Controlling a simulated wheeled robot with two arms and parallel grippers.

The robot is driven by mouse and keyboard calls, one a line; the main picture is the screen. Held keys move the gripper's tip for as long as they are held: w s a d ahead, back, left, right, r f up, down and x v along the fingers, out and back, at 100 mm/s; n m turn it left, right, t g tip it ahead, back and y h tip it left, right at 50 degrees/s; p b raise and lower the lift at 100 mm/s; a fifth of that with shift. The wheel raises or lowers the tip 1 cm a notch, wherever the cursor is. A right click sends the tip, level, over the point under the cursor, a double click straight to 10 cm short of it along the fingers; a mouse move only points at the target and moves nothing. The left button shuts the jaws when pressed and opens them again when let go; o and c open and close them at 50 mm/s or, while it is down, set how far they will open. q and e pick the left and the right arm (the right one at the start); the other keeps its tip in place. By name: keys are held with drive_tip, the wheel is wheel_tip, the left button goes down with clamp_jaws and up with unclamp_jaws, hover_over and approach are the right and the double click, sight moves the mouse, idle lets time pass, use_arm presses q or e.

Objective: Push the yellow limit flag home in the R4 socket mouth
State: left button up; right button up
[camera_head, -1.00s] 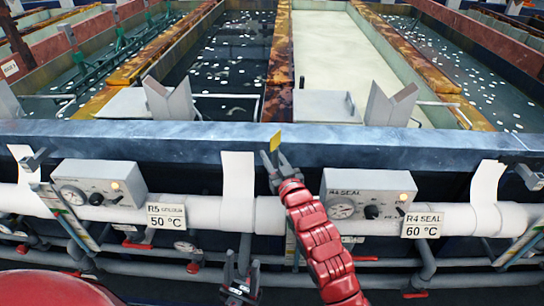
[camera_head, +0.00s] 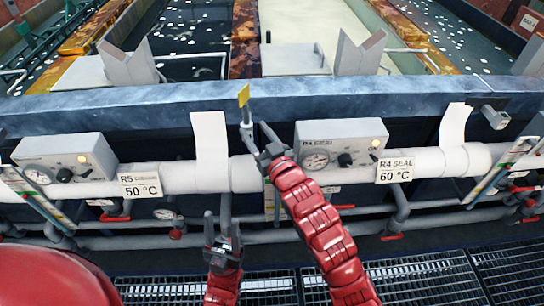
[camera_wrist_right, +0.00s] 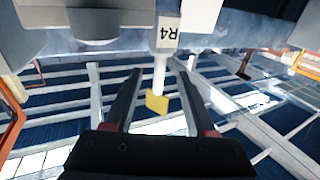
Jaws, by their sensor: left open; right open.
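The yellow limit flag (camera_head: 244,95) stands upright on a pale stem (camera_head: 246,117) at the front of the blue tank rim. In the right wrist view, the flag (camera_wrist_right: 157,103) shows between my two fingers, with its stem running to a part with an upside-down R4 label (camera_wrist_right: 168,32). How deep the stem sits in the socket mouth is not clear. My right gripper (camera_head: 262,143) is open, just below and right of the flag, holding nothing; its fingers also show in the wrist view (camera_wrist_right: 157,97). My left gripper (camera_head: 222,232) is open and empty, low in front of the pipes.
The R4 SEAL control box (camera_head: 340,145) is right of my right gripper, the R5 box (camera_head: 65,160) far left. A white pipe (camera_head: 245,174) runs behind my right gripper. A white sheet (camera_head: 210,143) hangs to the left. Tanks lie beyond the blue rim (camera_head: 200,100).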

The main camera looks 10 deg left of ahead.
drive_tip(key=v, duration=0.9)
drive_tip(key=shift+b, duration=0.45)
